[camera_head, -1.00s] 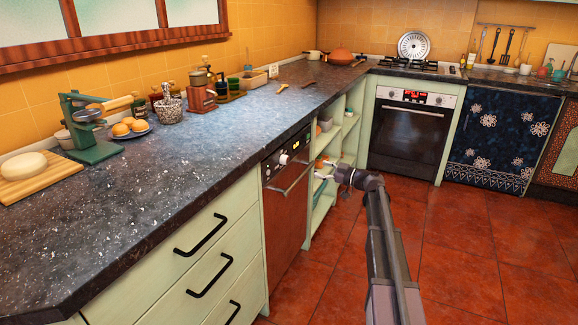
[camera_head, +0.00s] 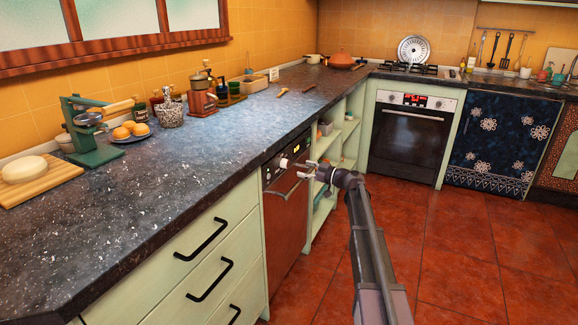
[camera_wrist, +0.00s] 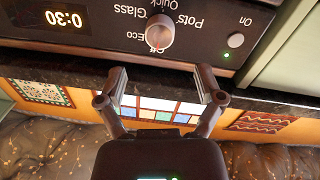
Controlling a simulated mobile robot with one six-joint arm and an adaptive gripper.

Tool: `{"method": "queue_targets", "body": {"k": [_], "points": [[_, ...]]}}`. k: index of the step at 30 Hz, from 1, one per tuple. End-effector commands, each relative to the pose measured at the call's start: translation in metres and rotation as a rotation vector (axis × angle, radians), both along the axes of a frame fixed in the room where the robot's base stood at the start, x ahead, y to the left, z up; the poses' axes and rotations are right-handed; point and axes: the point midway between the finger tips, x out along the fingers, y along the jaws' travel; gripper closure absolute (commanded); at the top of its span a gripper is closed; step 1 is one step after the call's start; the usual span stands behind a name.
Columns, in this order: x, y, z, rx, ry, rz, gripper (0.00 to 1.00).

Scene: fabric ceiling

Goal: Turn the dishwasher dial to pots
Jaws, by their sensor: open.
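The dishwasher (camera_head: 285,220) is set under the counter, with its dark control panel at the top. Its round silver dial (camera_wrist: 160,32) is near the top middle of the wrist view, where the panel appears upside down. The dial also shows small in the head view (camera_head: 284,162). Labels Off, Eco, Glass, Quick and Pots surround it; Off is partly covered by the dial. I cannot tell exactly where its pointer faces. My gripper (camera_wrist: 162,84) is open and empty, its fingertips below the dial in the picture and apart from it. In the head view my gripper (camera_head: 309,169) is in front of the panel.
A lit 0:30 display (camera_wrist: 63,19) and a button marked On with a green light (camera_wrist: 235,40) flank the dial. The counter (camera_head: 215,150) overhangs the panel. Open shelves (camera_head: 345,145) stand beyond the dishwasher. The red floor is clear.

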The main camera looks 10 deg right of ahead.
Motion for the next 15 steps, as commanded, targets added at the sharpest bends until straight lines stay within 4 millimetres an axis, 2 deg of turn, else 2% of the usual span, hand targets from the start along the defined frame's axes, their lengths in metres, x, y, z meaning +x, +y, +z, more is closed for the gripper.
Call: {"method": "queue_targets", "body": {"k": [9, 15], "points": [[0.030, 0.036, 0.000, 0.000, 0.000, 0.001, 0.14], [0.040, 0.048, 0.000, 0.000, 0.000, 0.000, 0.14]]}}
